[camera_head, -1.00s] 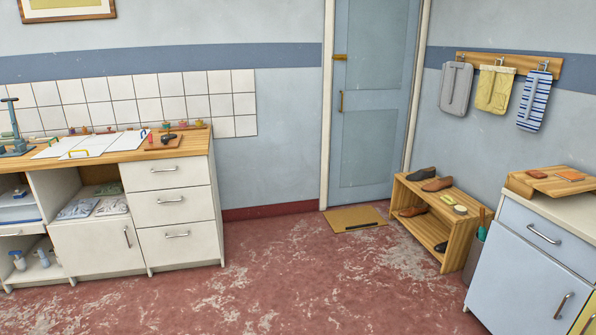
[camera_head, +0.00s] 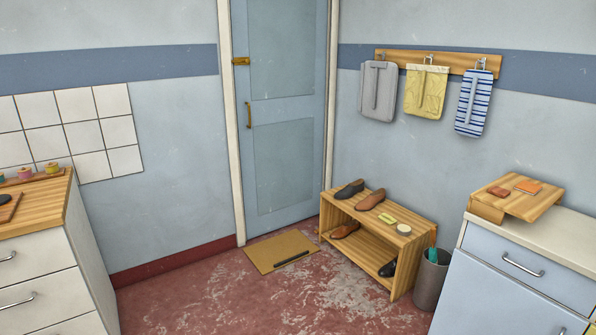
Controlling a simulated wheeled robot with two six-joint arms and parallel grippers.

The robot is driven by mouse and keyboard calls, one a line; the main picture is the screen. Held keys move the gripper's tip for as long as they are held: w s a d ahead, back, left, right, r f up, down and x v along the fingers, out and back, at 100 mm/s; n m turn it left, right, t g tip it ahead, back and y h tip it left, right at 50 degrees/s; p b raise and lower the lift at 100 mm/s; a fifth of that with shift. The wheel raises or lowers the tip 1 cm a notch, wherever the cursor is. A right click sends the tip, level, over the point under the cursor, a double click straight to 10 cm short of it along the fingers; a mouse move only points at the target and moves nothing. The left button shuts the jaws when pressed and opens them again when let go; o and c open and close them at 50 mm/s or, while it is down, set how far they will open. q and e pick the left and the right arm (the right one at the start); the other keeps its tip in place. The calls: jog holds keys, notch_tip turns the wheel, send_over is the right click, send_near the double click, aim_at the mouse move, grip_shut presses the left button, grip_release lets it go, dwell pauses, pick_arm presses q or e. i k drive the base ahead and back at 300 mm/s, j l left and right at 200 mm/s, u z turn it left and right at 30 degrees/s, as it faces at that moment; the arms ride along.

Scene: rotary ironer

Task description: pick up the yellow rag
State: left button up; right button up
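The yellow rag (camera_head: 425,92) hangs from the middle hook of a wooden rack (camera_head: 450,63) on the right-hand wall. A grey cloth (camera_head: 379,92) hangs to its left and a blue-and-white striped cloth (camera_head: 474,103) to its right. The three hang side by side, with small gaps between them. Neither of my grippers shows in the head view.
A wooden shoe bench (camera_head: 400,268) stands below the rack, with a grey bin (camera_head: 430,283) beside it. A blue cabinet (camera_head: 520,285) is at the right, a white drawer unit (camera_head: 40,285) at the left. Red floor (camera_head: 240,305) between them is clear, apart from a doormat (camera_head: 270,258).

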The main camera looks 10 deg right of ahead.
aim_at(386, 219)
jog(key=i+l+z, duration=0.15)
jog(key=i+z, duration=0.15)
jog(key=i, duration=0.75)
jog(key=i+j+z, duration=0.1)
jog(key=i+z, duration=0.2)
jog(key=i, duration=0.7)
